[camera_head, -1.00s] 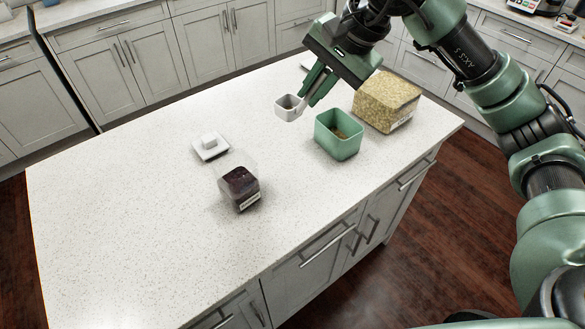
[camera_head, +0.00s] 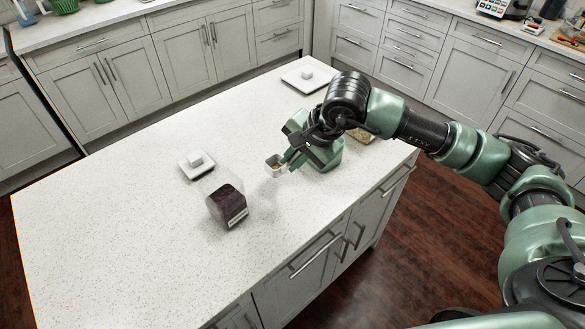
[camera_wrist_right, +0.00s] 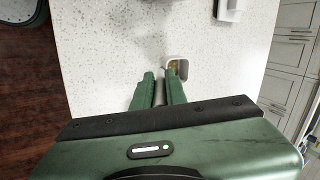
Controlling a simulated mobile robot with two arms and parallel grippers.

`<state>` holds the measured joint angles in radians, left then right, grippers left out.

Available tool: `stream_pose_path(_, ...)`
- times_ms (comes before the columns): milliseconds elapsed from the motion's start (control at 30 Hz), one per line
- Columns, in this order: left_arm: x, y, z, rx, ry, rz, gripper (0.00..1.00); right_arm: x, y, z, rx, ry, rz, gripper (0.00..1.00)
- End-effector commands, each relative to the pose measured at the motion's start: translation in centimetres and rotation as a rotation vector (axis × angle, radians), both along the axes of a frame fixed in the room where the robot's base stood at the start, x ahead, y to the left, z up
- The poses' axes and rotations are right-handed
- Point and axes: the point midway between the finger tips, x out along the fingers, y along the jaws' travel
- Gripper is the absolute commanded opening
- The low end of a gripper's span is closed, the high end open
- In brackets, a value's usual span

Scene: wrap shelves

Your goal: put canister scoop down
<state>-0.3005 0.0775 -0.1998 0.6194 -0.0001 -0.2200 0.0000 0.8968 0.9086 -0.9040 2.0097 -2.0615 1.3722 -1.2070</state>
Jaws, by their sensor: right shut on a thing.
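The small white scoop (camera_head: 273,166) is held at the tips of my right gripper (camera_head: 288,162), over the middle of the counter. I cannot tell whether the scoop touches the counter. My left gripper is not in view.
A clear container with dark contents (camera_head: 228,204) stands left of the scoop. A white lid with a knob (camera_head: 197,165) lies behind it. Another white lid (camera_head: 305,78) lies at the far end. A yellow-filled container (camera_head: 362,136) is mostly hidden behind my arm. The counter's left part (camera_head: 110,235) is clear.

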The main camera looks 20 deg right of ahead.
Motion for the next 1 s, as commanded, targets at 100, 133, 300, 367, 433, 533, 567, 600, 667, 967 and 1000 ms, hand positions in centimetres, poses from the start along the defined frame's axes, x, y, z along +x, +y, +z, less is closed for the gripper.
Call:
stream_pose_path(100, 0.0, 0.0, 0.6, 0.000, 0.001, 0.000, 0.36, -0.2, 0.0, -1.6, -0.001, 0.005, 0.000, 0.00)
stream_pose_path(133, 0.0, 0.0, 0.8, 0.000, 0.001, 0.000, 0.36, -0.1, 0.0, -2.1, 0.000, 0.006, -0.001, 0.00)
stream_pose_path(300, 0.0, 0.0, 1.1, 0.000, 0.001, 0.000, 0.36, -0.1, 0.0, -4.0, 0.000, 0.002, 0.000, 0.00)
stream_pose_path(367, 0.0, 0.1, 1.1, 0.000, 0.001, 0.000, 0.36, -0.1, 0.0, -4.1, 0.000, 0.001, 0.001, 0.00)
stream_pose_path(433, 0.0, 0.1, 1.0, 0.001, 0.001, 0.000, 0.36, 0.0, 0.0, -4.1, 0.000, 0.000, 0.001, 0.00)
stream_pose_path(533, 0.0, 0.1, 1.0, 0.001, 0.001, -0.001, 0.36, -0.1, 0.0, -4.1, 0.000, 0.001, 0.001, 0.16)
stream_pose_path(567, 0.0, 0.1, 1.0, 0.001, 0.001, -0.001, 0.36, 0.0, 0.0, -4.1, 0.000, 0.001, 0.001, 0.24)
stream_pose_path(600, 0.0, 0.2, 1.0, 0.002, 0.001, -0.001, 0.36, 0.0, 0.0, -4.1, 0.000, 0.001, 0.001, 0.35)
stream_pose_path(667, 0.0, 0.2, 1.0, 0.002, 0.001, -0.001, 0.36, -0.1, 0.0, -4.1, 0.000, 0.001, 0.001, 0.35)
stream_pose_path(967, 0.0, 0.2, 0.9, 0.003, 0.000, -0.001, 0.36, -0.1, -0.1, -3.9, 0.000, 0.000, 0.001, 0.35)
stream_pose_path(1000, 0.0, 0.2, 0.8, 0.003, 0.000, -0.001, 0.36, -0.2, -0.2, -3.7, 0.000, -0.001, 0.000, 0.35)
